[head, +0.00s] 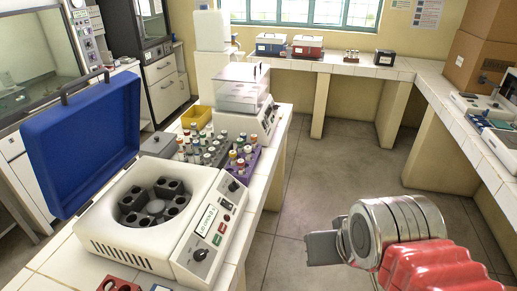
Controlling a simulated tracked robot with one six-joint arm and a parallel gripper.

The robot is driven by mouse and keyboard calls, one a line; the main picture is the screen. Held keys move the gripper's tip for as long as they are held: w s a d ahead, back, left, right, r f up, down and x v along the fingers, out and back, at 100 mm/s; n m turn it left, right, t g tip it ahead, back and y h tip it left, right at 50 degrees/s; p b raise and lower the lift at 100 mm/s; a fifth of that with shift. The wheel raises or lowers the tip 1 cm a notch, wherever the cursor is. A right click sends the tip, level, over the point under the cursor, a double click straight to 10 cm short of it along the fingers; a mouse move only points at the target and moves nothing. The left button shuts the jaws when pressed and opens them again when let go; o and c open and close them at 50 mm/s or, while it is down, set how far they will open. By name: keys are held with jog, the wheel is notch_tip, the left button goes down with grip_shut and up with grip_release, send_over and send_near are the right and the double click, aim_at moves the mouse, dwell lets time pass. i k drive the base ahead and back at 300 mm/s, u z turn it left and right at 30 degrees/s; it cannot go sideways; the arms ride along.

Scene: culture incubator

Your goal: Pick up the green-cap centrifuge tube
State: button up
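Several capped tubes stand upright close together on the white tiled bench, some in a purple rack (232,184) and others in a darker rack to its left. Their caps are too small to tell which one is green. My gripper (312,248) is at the lower right, over the floor and well apart from the bench and the tubes. It is seen from the side as a grey block at the end of the round silver wrist, and its finger gap does not show.
A white centrifuge (150,240) with its blue lid (85,145) raised stands left of the racks. Behind them are a yellow bin (197,117) and a white device with a clear cover (242,88). A small red rack (118,285) is at the front edge. The middle floor is clear.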

aim_at(240, 141)
jog(key=z, duration=1.15)
jog(key=i, duration=2.7)
jog(key=u, duration=0.85)
